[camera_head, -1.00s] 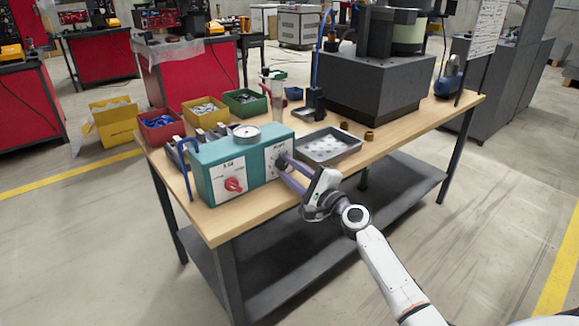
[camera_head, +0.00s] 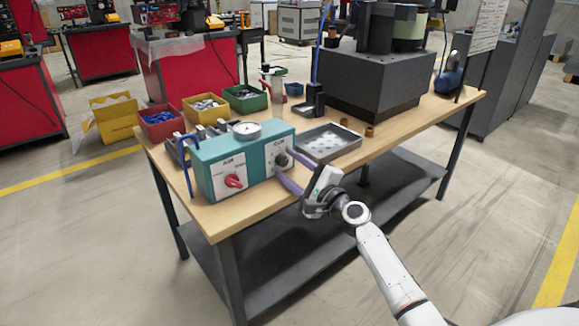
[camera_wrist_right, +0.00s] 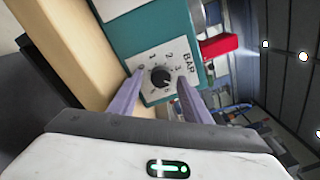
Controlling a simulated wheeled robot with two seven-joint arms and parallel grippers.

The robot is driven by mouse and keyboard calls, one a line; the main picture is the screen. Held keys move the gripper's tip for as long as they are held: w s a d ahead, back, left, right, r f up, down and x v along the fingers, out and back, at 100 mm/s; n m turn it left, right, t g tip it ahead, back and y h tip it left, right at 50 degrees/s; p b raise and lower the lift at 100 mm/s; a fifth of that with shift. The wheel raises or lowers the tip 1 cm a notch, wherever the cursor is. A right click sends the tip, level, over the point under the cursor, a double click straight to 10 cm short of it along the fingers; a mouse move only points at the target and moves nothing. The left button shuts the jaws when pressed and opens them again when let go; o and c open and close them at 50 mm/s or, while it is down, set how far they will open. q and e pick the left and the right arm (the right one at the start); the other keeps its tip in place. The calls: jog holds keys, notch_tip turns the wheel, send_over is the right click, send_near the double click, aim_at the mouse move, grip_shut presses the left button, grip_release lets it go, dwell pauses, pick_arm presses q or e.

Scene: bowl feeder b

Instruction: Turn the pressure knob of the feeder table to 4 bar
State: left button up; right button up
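The feeder table's teal box (camera_head: 245,160) carries a pressure gauge (camera_head: 246,130) on top. Its right front panel has a black pressure knob (camera_head: 281,160), which also shows in the right wrist view (camera_wrist_right: 160,76) on a white plate with a numbered scale and "BAR". I cannot surely read the knob's mark. My right gripper (camera_head: 285,166) is in front of this panel; its two purple fingers are spread, one on either side of the knob in the right wrist view (camera_wrist_right: 161,84), with visible space between them and the knob. My left gripper is not in view.
A grey tray (camera_head: 345,152) lies right of the box. Coloured bins stand behind. The floor in front of the table is clear.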

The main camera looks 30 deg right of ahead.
jog(key=shift+s, duration=0.1)
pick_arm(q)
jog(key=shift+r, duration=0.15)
pick_arm(e)
jog(key=s, duration=1)
jog(key=shift+d+f, duration=0.2)
jog(key=s+a+f+n+g+y+p, duration=0.2)
jog(key=s+a+f+n+g+p, duration=0.3)
jog(key=s+a+f+n, duration=0.85)
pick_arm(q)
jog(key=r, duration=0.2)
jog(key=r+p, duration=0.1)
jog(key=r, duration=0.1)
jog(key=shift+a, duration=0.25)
pick_arm(e)
jog(key=s+a+f+n+g, duration=0.4)
jog(key=s+a+f+n, duration=0.3)
jog(key=s+a+n, duration=0.4)
jog(key=shift+s+a+n+g, duration=0.2)
jog(key=shift+s+n+g, duration=0.25)
jog(key=shift+n, duration=0.2)
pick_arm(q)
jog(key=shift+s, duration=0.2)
pick_arm(e)
jog(key=shift+r, duration=0.1)
